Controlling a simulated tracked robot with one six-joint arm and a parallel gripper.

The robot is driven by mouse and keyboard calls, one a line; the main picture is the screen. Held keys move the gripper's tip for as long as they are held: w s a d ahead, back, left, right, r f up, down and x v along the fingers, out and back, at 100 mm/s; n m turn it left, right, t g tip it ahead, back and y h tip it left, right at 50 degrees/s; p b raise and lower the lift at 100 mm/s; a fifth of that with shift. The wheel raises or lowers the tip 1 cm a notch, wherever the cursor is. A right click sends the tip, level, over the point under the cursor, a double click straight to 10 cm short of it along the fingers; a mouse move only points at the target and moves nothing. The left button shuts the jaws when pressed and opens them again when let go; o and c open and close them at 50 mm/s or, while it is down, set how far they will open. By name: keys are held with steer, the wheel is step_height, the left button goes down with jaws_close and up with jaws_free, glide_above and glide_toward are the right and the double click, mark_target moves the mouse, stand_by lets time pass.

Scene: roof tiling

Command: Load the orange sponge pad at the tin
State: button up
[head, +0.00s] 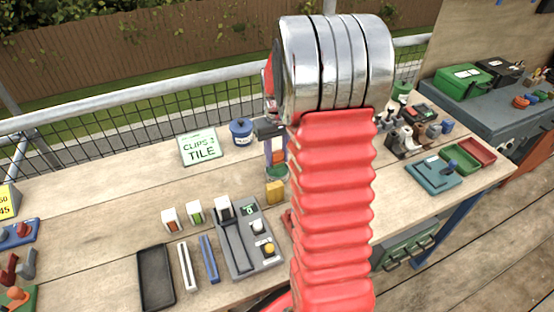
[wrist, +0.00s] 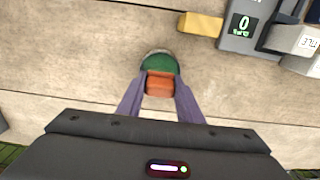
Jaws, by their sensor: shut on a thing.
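My gripper (head: 276,158) is shut on the orange sponge pad (wrist: 160,84). The pad sits between the two purple-grey fingers. A round tin with a green inside (wrist: 158,62) lies just beyond and beneath the pad in the wrist view. In the head view the tin (head: 277,174) shows under the fingertips, partly hidden by them. I cannot tell whether the pad touches the green surface or hangs just above it. A blue lidded pot (head: 241,131) stands to the left, behind the gripper.
A yellow block (head: 275,191) and a grey device with a display (head: 247,240) stand close in front of the tin. A "CLIPS 2 TILE" sign (head: 200,147) is at the back left. My red arm hides the bench's middle.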

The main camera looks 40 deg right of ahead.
mark_target(277, 150)
steer(key=shift+r, duration=2.2)
steer(key=shift+w, duration=0.1)
steer(key=shift+w+d+m, duration=0.1)
steer(key=shift+m, duration=0.3)
steer(key=w+a+f+n, duration=0.1)
steer(key=w+a, duration=0.2)
steer(key=a, duration=0.5)
steer(key=w+a+f+n, duration=0.1)
steer(key=w+a+f, duration=0.1)
steer(key=a, duration=0.7)
steer(key=w+a+f+n, duration=0.1)
steer(key=w+a, duration=0.2)
steer(key=a, duration=0.6)
steer(key=shift+w+f+n, duration=0.25)
steer(key=shift+w+n, duration=0.05)
steer(key=shift+w, duration=0.1)
steer(key=shift+d, duration=0.1)
